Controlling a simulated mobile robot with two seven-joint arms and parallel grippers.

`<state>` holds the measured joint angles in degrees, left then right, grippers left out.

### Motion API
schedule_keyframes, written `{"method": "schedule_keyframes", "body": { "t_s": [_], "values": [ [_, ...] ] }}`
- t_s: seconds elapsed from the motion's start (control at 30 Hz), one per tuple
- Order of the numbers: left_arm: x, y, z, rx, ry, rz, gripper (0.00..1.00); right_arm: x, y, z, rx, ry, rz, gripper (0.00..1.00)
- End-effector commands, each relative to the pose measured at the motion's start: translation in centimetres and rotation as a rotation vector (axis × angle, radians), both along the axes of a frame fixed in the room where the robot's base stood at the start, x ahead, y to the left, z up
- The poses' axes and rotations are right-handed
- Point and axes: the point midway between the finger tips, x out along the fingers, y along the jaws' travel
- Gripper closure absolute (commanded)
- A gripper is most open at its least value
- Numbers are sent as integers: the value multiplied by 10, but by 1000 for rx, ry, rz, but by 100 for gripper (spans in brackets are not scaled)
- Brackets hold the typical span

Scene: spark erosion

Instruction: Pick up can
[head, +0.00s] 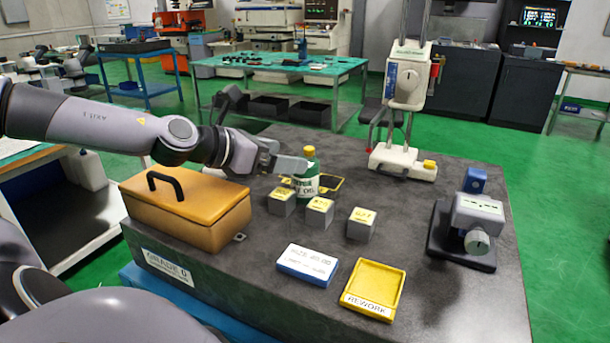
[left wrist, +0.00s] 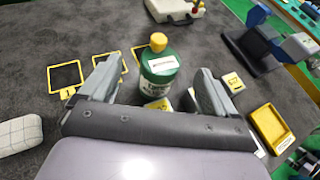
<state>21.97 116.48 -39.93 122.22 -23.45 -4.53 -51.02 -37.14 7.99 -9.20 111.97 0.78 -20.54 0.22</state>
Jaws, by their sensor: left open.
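The can is a green, bottle-shaped container (head: 306,183) with a yellow cap and a white label. It stands upright on the dark grey table behind the small grey blocks. My left gripper (head: 290,164) reaches in from the left at the can's upper body, and its fingers overlap the can's left side in the head view. In the left wrist view the can (left wrist: 160,72) shows between the two spread fingers of the open left gripper (left wrist: 157,78). My right gripper is not in view.
Several grey blocks with yellow labels (head: 319,213) stand in front of the can. A wooden box (head: 190,215) with a black handle sits below my left arm. A yellow rework tray (head: 375,283) and a white-and-blue block (head: 307,264) lie nearer. A white-and-grey device (head: 470,226) is at right.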

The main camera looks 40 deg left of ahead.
Motion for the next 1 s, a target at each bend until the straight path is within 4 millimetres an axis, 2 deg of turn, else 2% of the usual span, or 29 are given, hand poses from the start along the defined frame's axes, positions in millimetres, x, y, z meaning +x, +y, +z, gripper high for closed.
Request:
{"method": "schedule_keyframes", "body": {
  "t_s": [0.47, 1.0],
  "values": [
    [16, -3, -8, -2, 0, 1, 9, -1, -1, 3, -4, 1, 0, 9],
    [42, -10, -28, -1, 2, 3, 9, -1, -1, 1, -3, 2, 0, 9]
  ]
}}
